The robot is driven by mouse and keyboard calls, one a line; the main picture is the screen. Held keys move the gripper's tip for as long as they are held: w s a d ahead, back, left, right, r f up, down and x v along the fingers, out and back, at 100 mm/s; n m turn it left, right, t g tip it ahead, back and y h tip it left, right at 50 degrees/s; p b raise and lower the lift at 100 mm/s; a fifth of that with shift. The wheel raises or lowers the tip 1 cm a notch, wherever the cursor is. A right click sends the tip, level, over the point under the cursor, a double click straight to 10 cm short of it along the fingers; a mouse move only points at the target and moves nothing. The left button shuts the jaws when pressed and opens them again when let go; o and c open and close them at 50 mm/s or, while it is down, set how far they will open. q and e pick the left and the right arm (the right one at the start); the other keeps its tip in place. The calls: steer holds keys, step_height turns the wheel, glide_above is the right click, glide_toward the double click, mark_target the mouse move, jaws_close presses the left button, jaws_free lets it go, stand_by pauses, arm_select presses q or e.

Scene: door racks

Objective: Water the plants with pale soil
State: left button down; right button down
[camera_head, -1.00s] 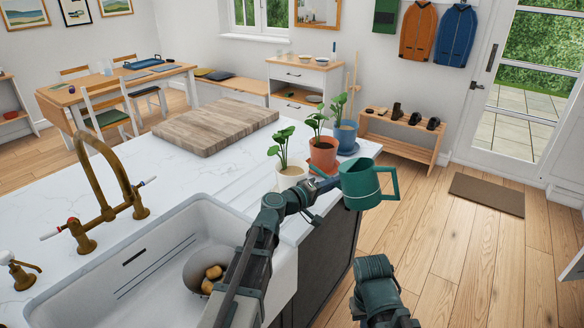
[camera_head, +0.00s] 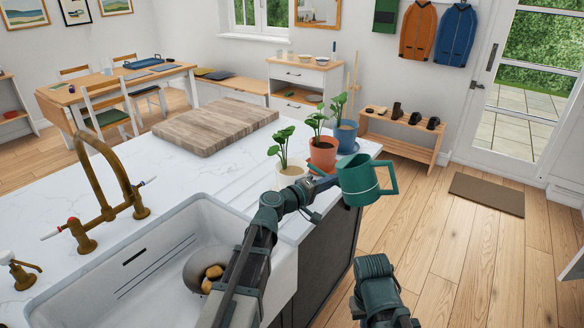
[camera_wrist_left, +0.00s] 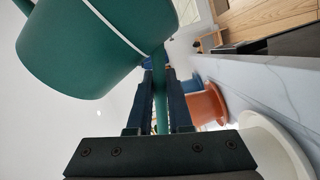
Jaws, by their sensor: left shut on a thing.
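My left gripper (camera_head: 326,184) is shut on the green jug (camera_head: 360,182), and in the left wrist view its fingers close around a thin green handle (camera_wrist_left: 160,95) of the jug (camera_wrist_left: 85,50). The jug is held at the counter's right end, near the pots, with a loop on its right side. Its inside is hidden. Three leafy plants stand in a row: in a white pot (camera_head: 292,177), an orange pot (camera_head: 323,156) and a blue pot (camera_head: 346,138). The soil shades are too small to tell apart. Part of my right arm shows at the bottom, without its gripper.
The white counter (camera_head: 230,170) holds a wooden board (camera_head: 215,125) left of the plants. Open wooden floor is to the right.

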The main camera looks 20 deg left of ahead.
mark_target(341, 175)
arm_select(q)
steer(key=shift+a+r+n, duration=0.25)
steer(key=shift+r+n, duration=0.05)
stand_by(1.5)
steer(key=shift+d+f+m+y+b, duration=0.55)
steer(key=shift+d+f+m, duration=0.85)
steer(key=shift+f+m, duration=0.65)
steer(key=shift+m+g, duration=0.25)
steer(key=shift+g, duration=0.15)
steer(key=r+p, duration=0.6)
steer(key=shift+s+r, duration=0.3)
steer(key=shift+s, duration=0.1)
steer(key=shift+f, duration=0.15)
stand_by(2.5)
